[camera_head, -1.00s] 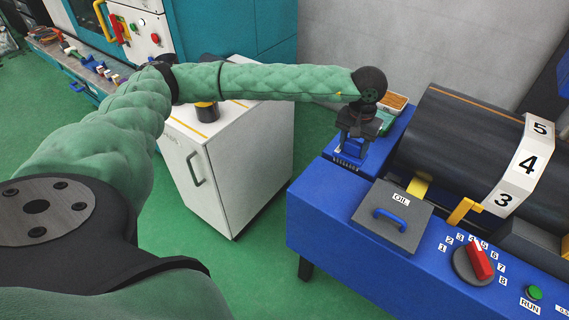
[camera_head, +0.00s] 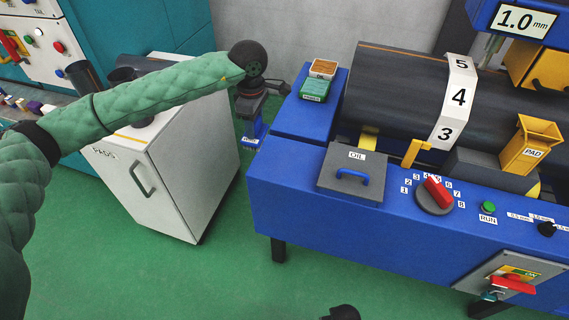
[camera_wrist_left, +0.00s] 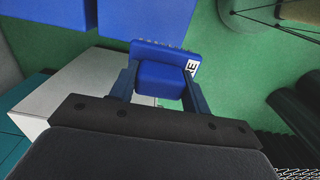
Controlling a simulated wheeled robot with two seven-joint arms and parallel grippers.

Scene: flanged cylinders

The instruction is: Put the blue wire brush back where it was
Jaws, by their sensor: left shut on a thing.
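My left gripper (camera_head: 251,108) is shut on the blue wire brush (camera_head: 253,131) and holds it in the air, bristle edge pointing away from the jaws.
The blue machine (camera_head: 290,165) carries a dark roller (camera_head: 395,95), an oil lid (camera_head: 340,187) and a red-handled dial (camera_head: 437,192). The white cabinet (camera_head: 180,175) stands left.

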